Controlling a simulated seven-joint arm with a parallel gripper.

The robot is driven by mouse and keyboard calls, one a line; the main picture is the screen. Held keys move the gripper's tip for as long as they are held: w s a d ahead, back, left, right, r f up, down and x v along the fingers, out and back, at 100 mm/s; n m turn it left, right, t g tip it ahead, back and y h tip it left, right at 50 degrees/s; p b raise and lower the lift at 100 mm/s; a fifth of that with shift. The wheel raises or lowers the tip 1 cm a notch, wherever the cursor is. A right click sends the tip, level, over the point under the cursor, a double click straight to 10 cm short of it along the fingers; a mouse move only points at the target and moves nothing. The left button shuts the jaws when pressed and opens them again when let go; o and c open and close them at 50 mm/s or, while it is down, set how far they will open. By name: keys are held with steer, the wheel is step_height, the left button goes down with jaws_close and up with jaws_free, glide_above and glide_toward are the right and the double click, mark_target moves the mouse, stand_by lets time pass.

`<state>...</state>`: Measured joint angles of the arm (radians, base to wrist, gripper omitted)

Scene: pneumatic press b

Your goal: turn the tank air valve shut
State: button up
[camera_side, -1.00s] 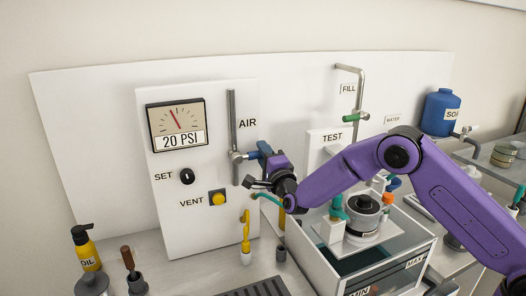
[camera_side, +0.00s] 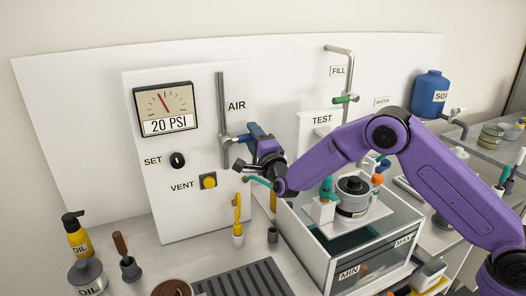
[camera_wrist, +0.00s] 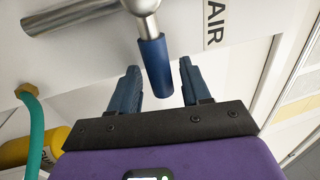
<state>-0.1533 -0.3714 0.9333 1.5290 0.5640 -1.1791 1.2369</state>
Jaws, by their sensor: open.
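The air valve (camera_side: 226,141) sits on a vertical grey pipe on the white panel, beside the AIR label. Its blue lever handle (camera_side: 256,131) sticks out to the right in the side view. The handle also shows in the wrist view (camera_wrist: 155,66), hanging from a silver valve body (camera_wrist: 141,6). Contact cannot be told.
The pressure gauge (camera_side: 165,109) reads 20 PSI. Below are the black SET knob (camera_side: 177,160) and yellow VENT button (camera_side: 208,181). A teal hose (camera_wrist: 38,125) and a yellow cylinder (camera_wrist: 35,146) lie left in the wrist view. The open-topped tank (camera_side: 316,248) stands below right.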

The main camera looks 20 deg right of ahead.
steer(key=s+f, duration=0.3)
steer(key=s, duration=1.4)
steer(key=shift+f, duration=0.15)
steer(key=shift+w, duration=0.1)
steer(key=s+a+f+n+g+y, duration=0.2)
steer(key=s+n+g+y, duration=0.5)
steer(key=s+n+g, duration=1)
steer(key=s+d+n+g+h, duration=0.3)
steer(key=s+d+n+h, duration=0.3)
steer(key=s+d+n, duration=0.7)
steer(key=s+d, duration=0.7)
steer(key=shift+s+d+r+n+h, duration=0.25)
steer(key=shift+d+r+n+h, duration=0.05)
steer(key=shift+d+r+n, duration=0.1)
